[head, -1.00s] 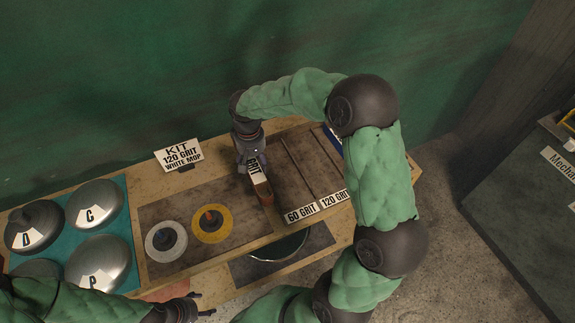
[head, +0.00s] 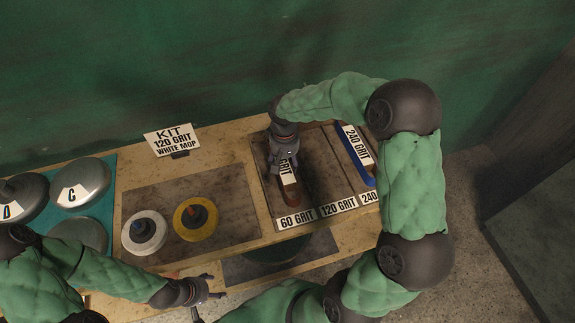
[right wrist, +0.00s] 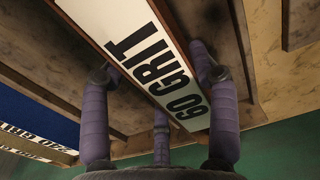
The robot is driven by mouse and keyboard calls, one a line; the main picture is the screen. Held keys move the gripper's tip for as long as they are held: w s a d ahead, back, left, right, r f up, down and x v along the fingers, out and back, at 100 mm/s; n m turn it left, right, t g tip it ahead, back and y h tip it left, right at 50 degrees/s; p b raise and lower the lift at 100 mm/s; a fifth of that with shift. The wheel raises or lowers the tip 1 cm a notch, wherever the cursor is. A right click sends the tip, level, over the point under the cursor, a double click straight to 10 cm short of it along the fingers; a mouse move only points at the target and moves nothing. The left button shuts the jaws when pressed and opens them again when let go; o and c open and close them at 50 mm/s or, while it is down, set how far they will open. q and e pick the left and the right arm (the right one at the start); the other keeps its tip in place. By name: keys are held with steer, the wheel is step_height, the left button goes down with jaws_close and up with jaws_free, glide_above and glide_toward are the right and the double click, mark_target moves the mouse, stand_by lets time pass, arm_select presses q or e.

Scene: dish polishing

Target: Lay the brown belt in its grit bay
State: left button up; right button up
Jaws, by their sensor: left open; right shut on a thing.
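The brown belt (head: 292,194) has a white label reading 60 GRIT, which is clear in the right wrist view (right wrist: 158,62). My right gripper (head: 282,165) is shut on it, with fingers on both sides of the belt. The belt is over the leftmost bay of the rack, in line with the 60 GRIT sign (head: 296,218). I cannot tell whether it touches the bay floor. My left gripper (head: 212,287) is open and empty in front of the bench, away from the rack.
A blue 240 GRIT belt (head: 362,162) lies in the rightmost bay. The middle bay by the 120 GRIT sign (head: 338,206) looks empty. A white mop (head: 144,232), a yellow mop (head: 196,219), metal lids (head: 80,184) and a kit card (head: 172,140) stand left.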

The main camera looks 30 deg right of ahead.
steer(key=shift+a+f, duration=0.2)
steer(key=shift+f, duration=0.3)
steer(key=shift+a+r, duration=0.1)
steer(key=shift+a, duration=0.15)
arm_select(q)
steer(key=shift+a+f, duration=0.2)
steer(key=shift+f, duration=0.2)
arm_select(e)
steer(key=shift+d, duration=0.15)
steer(key=o, duration=1.3)
arm_select(q)
steer(key=shift+f, duration=0.1)
